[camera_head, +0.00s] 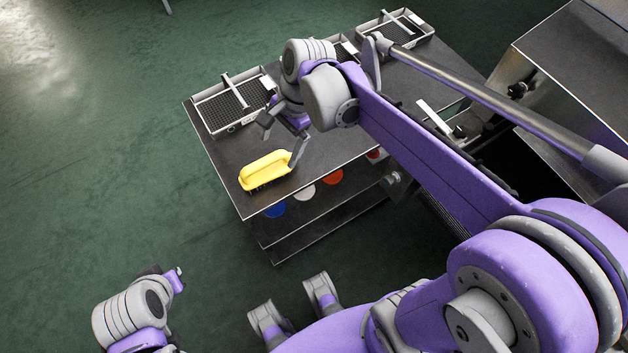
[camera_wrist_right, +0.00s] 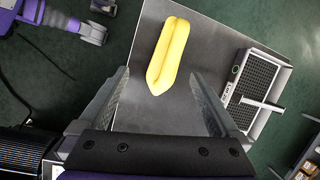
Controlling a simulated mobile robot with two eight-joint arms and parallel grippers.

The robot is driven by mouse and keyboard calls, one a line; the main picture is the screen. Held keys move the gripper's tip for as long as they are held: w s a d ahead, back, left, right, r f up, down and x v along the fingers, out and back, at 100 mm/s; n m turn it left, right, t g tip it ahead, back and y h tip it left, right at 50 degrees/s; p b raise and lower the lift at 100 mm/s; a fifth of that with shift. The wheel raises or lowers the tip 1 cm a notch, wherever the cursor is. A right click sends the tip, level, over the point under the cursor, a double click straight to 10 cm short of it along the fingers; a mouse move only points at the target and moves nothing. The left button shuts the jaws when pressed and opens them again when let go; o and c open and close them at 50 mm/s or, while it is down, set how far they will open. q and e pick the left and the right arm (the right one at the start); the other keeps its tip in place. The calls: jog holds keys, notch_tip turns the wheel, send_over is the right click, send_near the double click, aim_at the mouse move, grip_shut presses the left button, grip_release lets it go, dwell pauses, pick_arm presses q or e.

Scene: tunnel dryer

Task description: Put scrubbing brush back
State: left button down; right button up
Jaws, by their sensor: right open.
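The yellow scrubbing brush (camera_head: 264,168) lies on the near left corner of the dark metal table (camera_head: 228,154), bristles down. It also shows in the right wrist view (camera_wrist_right: 168,54), straight ahead between my fingers' lines. My right gripper (camera_head: 282,138) is open and empty above the table. One fingertip shows close by the brush's right end; I cannot tell whether it touches. The right fingers frame the brush in the wrist view (camera_wrist_right: 160,80). My left gripper (camera_head: 172,281) is low at the bottom left, away from the table; its jaws are unclear.
A mesh tray with a handle bar (camera_head: 250,125) stands behind the brush, also in the wrist view (camera_wrist_right: 234,72). Another tray (camera_head: 425,31) stands at the far end. Blue (camera_head: 275,210), white and orange round items sit on the lower shelf. A metal machine (camera_head: 570,75) is at right.

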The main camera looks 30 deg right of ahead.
jog(key=s+d+f+n+t+h, duration=0.1)
jog(key=s+f+n+t, duration=0.1)
jog(key=s+n, duration=0.4)
jog(key=s+d+f+n+t+h, duration=0.2)
jog(key=s+f+n, duration=0.2)
jog(key=s+n, duration=0.3)
jog(key=shift+d+n+h, duration=0.25)
jog(key=shift+n+h, duration=0.05)
jog(key=shift+n, duration=0.6)
jog(key=shift+r, duration=0.15)
jog(key=shift+t, duration=0.3)
jog(key=r+p, duration=0.3)
jog(key=w+r+p, duration=0.1)
jog(key=r, duration=0.1)
jog(key=shift+p, duration=0.35)
